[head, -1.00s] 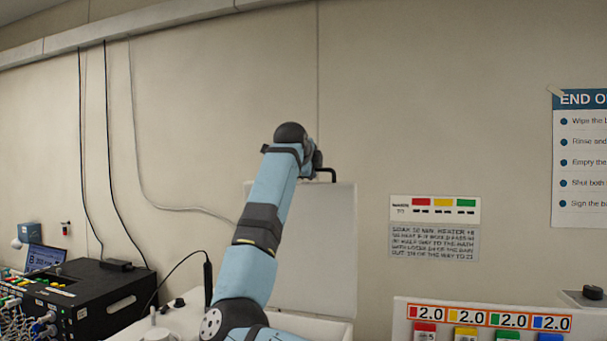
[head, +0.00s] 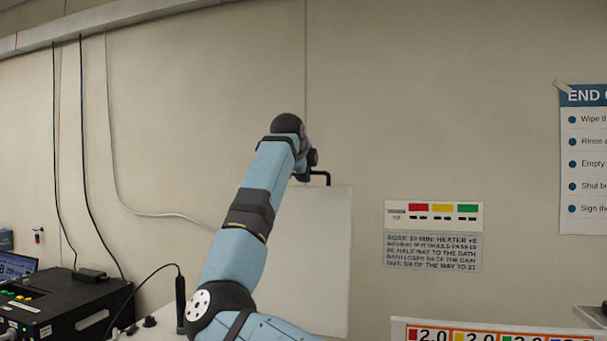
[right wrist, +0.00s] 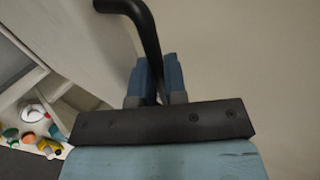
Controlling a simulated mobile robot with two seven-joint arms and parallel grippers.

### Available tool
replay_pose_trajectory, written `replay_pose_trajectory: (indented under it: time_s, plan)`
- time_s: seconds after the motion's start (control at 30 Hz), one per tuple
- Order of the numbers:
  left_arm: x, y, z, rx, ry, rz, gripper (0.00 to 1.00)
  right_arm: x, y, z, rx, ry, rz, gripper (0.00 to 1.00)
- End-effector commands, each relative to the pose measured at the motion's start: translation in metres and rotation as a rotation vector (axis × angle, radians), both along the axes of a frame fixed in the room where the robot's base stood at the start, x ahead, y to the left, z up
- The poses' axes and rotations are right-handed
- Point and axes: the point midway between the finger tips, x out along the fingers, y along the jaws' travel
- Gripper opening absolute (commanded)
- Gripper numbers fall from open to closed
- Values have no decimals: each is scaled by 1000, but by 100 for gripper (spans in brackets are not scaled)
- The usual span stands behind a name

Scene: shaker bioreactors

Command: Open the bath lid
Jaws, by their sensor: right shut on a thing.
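The bath lid (head: 315,260) is a pale flat panel standing upright in front of the wall. A black bent handle (head: 325,176) sticks up at its top edge. My right arm reaches up in front of the lid and hides its left part. My right gripper (right wrist: 158,75), with blue fingers, is shut on the black handle (right wrist: 145,30) in the right wrist view. The lid also shows there as a pale panel (right wrist: 95,45) on the left. The bath below is out of view in the head view. My left gripper is not in view.
A black instrument box (head: 75,310) with cables stands at the lower left. A black probe (head: 180,300) on a cord stands just left of my arm. A rack labelled 2.0 (head: 480,333) is at the lower right. Signs (head: 433,235) hang on the wall.

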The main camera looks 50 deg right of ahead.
Motion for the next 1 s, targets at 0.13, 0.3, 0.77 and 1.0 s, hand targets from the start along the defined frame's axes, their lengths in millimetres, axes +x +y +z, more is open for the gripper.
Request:
replay_pose_trajectory:
  time_s: [0.13, 0.3, 0.77, 1.0]
  plan:
    - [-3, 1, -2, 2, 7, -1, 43, 1, 0, -4, 6, 7, 2, 0]
    - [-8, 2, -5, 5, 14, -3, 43, 1, 0, -4, 4, 7, 1, 0]
    - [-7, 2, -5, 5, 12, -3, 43, 0, 1, -2, 4, 4, 0, 37]
    - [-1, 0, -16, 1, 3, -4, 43, -11, 28, 18, 1, -2, 2, 37]
